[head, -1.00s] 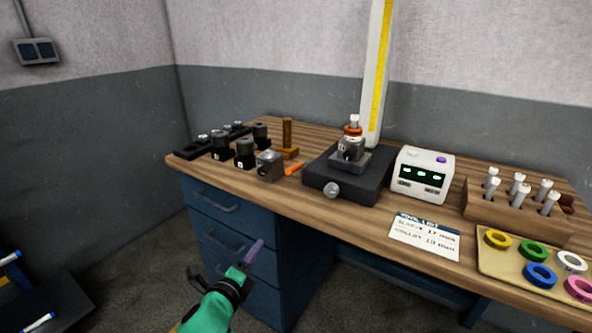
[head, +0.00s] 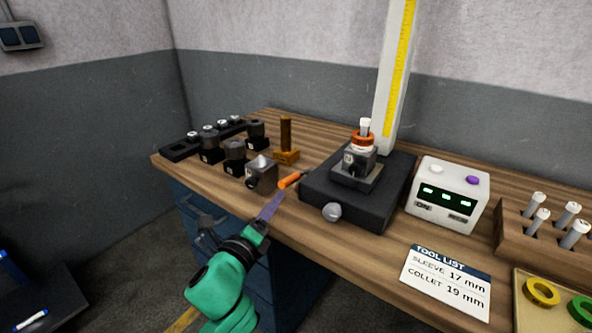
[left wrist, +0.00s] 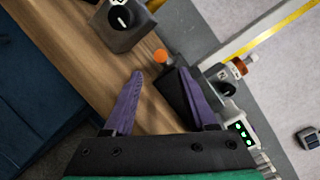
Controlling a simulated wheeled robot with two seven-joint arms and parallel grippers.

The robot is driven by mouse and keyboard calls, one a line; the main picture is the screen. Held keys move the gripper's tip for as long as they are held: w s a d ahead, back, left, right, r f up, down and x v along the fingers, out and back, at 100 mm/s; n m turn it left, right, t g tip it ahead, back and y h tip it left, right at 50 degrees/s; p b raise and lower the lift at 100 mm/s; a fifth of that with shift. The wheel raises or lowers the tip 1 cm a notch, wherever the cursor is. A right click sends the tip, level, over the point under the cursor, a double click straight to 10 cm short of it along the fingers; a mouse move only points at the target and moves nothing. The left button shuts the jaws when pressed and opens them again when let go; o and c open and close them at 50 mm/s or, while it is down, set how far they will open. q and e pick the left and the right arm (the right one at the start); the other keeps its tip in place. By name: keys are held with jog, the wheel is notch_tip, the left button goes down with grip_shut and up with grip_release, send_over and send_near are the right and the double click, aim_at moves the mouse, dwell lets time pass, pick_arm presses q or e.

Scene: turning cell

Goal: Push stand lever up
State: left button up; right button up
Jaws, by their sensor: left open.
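The black stand (head: 330,190) sits on the bench with a grey holder (head: 357,165) and an orange ring on top. Its lever, with an orange grip (head: 290,180), sticks out from the stand's left side. In the left wrist view the orange grip (left wrist: 160,56) shows beyond and between my fingertips, beside the dark stand (left wrist: 174,92). My left gripper (head: 272,203), with purple fingers, is at the bench's front edge, just in front of the lever. It is open and empty in the left wrist view (left wrist: 160,74), apart from the lever as far as I can see. My right gripper is not in view.
A white display box (head: 447,195), a tool list card (head: 447,280) and a peg rack (head: 535,240) are to the right.

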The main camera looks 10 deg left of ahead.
aim_at(293, 175)
pick_arm(q)
jog(key=w, duration=0.4)
jog(key=w+d, duration=0.1)
jog(key=w, duration=0.8)
jog(key=shift+w+d+p, duration=0.25)
jog(key=shift+d+p, duration=0.1)
grip_shut()
dwell(0.4)
